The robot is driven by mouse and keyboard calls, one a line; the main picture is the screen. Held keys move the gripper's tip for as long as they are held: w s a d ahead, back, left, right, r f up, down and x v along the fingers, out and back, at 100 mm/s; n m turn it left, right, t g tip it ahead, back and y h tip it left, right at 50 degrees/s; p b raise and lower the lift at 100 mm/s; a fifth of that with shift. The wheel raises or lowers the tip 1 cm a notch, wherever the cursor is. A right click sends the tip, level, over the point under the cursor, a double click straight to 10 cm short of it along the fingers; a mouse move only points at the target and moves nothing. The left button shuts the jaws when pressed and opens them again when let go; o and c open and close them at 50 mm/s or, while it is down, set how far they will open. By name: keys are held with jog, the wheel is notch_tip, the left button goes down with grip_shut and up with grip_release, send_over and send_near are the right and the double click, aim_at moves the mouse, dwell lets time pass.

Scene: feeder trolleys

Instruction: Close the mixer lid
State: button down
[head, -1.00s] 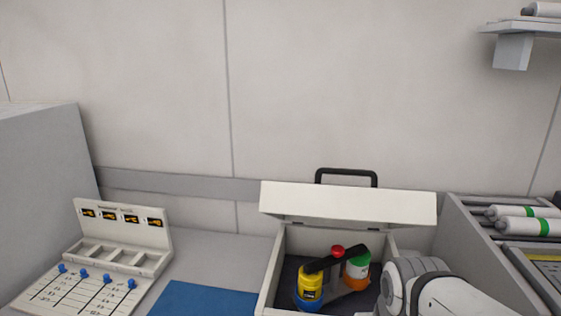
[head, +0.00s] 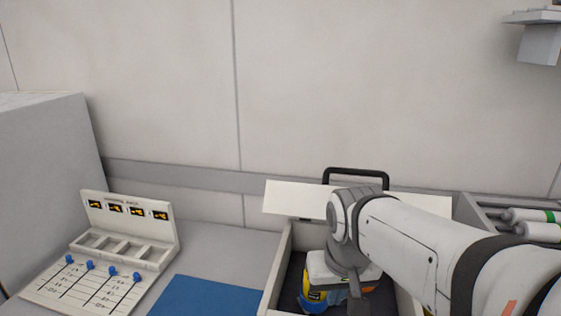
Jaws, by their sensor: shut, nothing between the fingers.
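The mixer is an open white box (head: 272,282) on the worktop at the lower middle right. Its white lid (head: 290,198) stands raised at the back, with a dark handle (head: 356,172) on its top edge. My arm crosses in front of the lid's middle and right. My gripper (head: 355,302) points down over the box's inside, near the front, in front of the lid. It is shut and holds nothing. A yellow and blue canister (head: 313,291) sits inside the box. The rest of the contents is mostly hidden behind my wrist.
A sloped panel with small displays (head: 127,215) and blue knobs (head: 90,265) stands at left. A blue mat (head: 206,298) lies between it and the box. White rolls (head: 535,222) lie in a rack at right. A shelf (head: 540,40) hangs at upper right.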

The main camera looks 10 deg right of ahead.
jog(key=w+a+r+m+p, duration=0.1)
jog(key=w+r+p, duration=0.2)
jog(key=w+r, duration=0.5)
jog(key=w+a+r+m+p, duration=0.15)
jog(key=w+r, duration=0.35)
jog(key=r, duration=0.6)
jog(key=w+a+r+m+p, duration=0.1)
jog(key=w+a+r+p, duration=0.15)
jog(key=w+r, duration=0.55)
send_over(296, 183)
jog(key=w, duration=0.3)
jog(key=shift+g+h, duration=0.3)
jog(key=f, duration=0.7)
jog(key=shift+d+p, duration=0.3)
jog(key=shift+d, duration=0.1)
jog(key=s+f, duration=0.1)
jog(key=f, duration=0.1)
jog(key=shift+s+a+f, duration=0.3)
jog(key=shift+s+f, duration=0.05)
jog(key=shift+s, duration=0.05)
jog(key=shift+s+a+f, duration=0.1)
jog(key=shift+s+f, duration=0.15)
jog(key=shift+f, duration=0.25)
